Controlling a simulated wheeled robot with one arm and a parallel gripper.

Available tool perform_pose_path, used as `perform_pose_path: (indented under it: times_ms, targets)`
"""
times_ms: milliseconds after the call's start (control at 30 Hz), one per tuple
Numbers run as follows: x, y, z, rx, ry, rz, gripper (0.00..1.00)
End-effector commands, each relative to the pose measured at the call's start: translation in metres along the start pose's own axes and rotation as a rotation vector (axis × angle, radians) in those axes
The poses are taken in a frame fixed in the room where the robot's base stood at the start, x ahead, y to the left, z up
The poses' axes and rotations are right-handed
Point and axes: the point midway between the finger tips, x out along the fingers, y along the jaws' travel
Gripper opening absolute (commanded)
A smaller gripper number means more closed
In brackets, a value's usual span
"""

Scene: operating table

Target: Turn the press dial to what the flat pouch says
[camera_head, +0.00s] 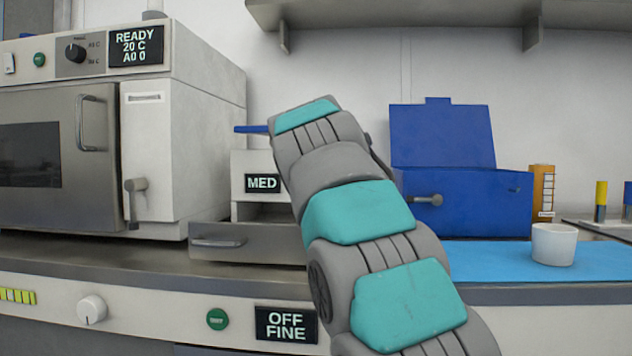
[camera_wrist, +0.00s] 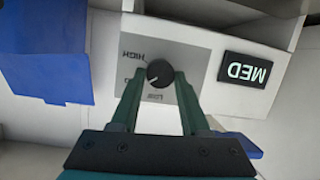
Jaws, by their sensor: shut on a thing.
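The press (camera_head: 247,163) is a white box whose small black screen (camera_head: 262,183) reads MED. My arm covers its right part in the head view. In the wrist view, seen upside down, the black round press dial (camera_wrist: 159,72) sits on a grey plate marked HIGH and, partly covered, LOW. My gripper (camera_wrist: 157,80) has one finger on each side of the dial and is shut on it. The MED screen (camera_wrist: 245,69) also shows there, beside the dial. I cannot make out a flat pouch or its writing in either view.
A steel drawer (camera_head: 245,240) sits low by the press. A sterilizer (camera_head: 180,140) stands left; an open blue box (camera_head: 470,203) stands right. A white cup (camera_head: 554,244) is on the blue mat (camera_head: 490,256). The counter front has a screen (camera_head: 286,325) reading OFF FINE.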

Motion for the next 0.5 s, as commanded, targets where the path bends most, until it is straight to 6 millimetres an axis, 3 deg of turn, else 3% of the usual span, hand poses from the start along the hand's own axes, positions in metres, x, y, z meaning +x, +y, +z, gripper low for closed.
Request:
perform_pose_path:
  times_ms: [500]
  targets:
    - [0.0008,0.0,0.0017,0.144,0.007,-0.045,0.0]
